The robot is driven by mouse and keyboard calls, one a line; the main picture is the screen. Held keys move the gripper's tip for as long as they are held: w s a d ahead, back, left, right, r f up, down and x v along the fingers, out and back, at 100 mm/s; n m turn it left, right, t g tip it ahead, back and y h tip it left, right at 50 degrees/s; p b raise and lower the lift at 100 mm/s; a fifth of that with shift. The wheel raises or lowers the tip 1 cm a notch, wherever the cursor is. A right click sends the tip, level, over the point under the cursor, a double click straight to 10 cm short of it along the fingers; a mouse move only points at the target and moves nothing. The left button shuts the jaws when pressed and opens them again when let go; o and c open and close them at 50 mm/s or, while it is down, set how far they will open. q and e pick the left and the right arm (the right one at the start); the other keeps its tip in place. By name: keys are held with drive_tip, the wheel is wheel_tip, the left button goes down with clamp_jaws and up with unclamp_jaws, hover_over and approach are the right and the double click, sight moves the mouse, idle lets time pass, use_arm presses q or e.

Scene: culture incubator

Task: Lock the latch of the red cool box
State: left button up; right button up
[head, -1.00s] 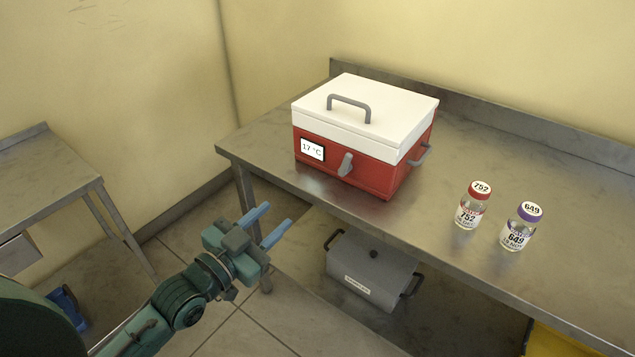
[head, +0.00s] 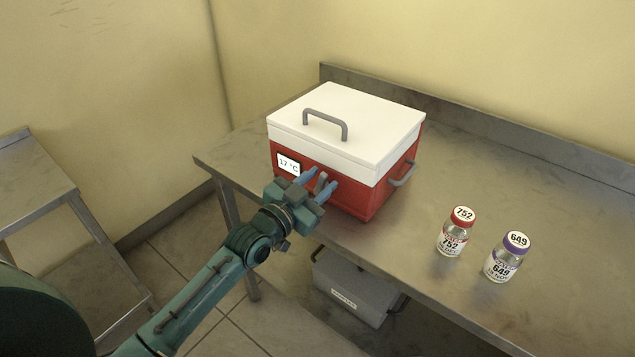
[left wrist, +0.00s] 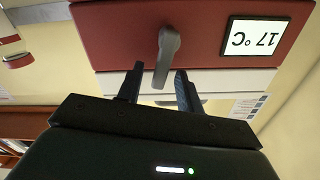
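The red cool box (head: 345,195) stands on the metal table with its white lid (head: 350,125) down. Its grey latch (head: 321,182) is on the red front, right of the 17 °C display, partly hidden by my left gripper in the head view. The left wrist view, upside down, shows the latch (left wrist: 168,50) as a lever running from the red front towards the white lid, slightly tilted. My left gripper (head: 322,179) is open at the front, one finger on each side of the lever's end. I cannot tell whether either finger touches it. My right gripper is not in view.
A red-capped bottle 752 (head: 455,232) and a purple-capped bottle 649 (head: 506,257) stand on the metal table (head: 400,240), right of the box. A grey box (head: 350,290) is under the table. Another metal table (head: 35,190) is at the left.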

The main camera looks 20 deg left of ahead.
use_arm(q)
drive_tip(key=shift+c, duration=0.5)
clamp_jaws()
drive_tip(key=shift+a+r+n+p, duration=0.15)
drive_tip(key=shift+a+n+p, duration=0.05)
drive_tip(key=shift+n+p, duration=0.25)
drive_tip(key=shift+w+a+n, duration=0.2)
drive_tip(key=shift+a+n, duration=0.1)
drive_tip(key=shift+n, duration=0.85)
drive_tip(key=shift+o, duration=0.5)
unclamp_jaws()
drive_tip(key=v, duration=1.3)
drive_tip(key=shift+b, duration=0.35)
